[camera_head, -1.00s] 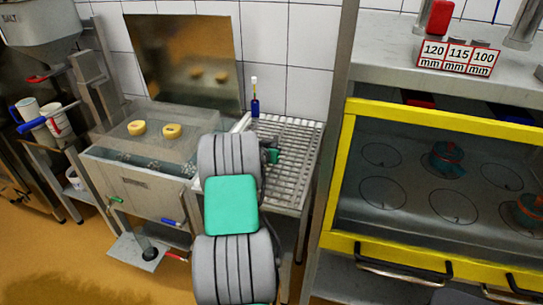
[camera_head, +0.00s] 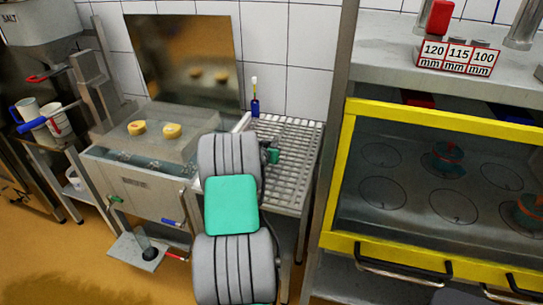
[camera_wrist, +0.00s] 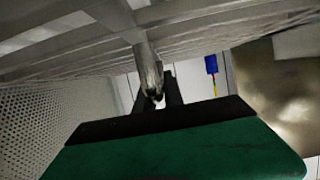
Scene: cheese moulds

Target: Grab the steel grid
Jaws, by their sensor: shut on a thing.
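The steel grid (camera_head: 300,150) is a flat grey lattice on the stand to the right of the vat in the head view. My arm reaches over its left side and hides part of it. My gripper (camera_wrist: 158,98) shows in the wrist view with its dark fingers shut around a metal bar of the steel grid (camera_wrist: 147,62). The grid's slats spread across the upper part of that view. In the head view only a small dark green part by the grid shows beyond my arm, and the fingertips cannot be made out there.
A blue-handled brush (camera_head: 255,98) stands upright behind the grid. The steel vat (camera_head: 135,180) to the left carries two yellow round pieces. A yellow-framed cabinet (camera_head: 335,190) stands close on the right, and a tiled wall (camera_head: 300,60) closes the back.

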